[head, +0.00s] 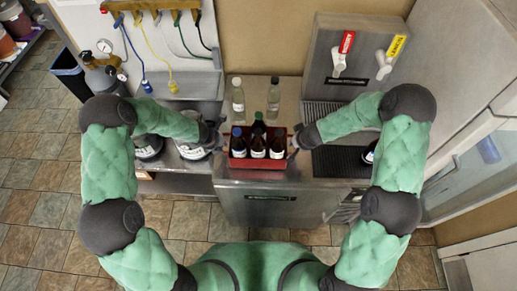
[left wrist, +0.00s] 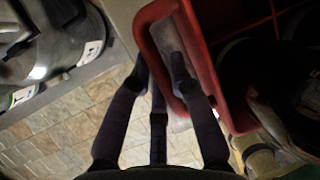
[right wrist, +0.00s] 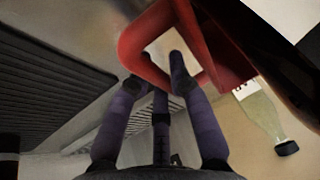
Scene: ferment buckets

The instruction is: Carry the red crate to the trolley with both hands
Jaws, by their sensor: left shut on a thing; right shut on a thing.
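The red crate (head: 258,161) stands on the steel counter in the head view, with several dark bottles (head: 257,147) in it. My left gripper (head: 217,136) is at the crate's left end. In the left wrist view its fingers (left wrist: 168,82) are closed around the bar of the red handle (left wrist: 146,45). My right gripper (head: 297,140) is at the crate's right end. In the right wrist view its fingers (right wrist: 155,85) are closed around the other red handle (right wrist: 137,62). The crate looks level; whether it touches the counter is hard to tell. I cannot make out a trolley.
Two clear bottles (head: 238,99) stand behind the crate. A steel panel with two taps (head: 340,65) and a dark drip grate (head: 340,160) are at right. Grey lidded buckets (head: 193,150) are at left. A gas cylinder (head: 104,79) and a dark bin (head: 70,72) stand further left. Tiled floor is open at left.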

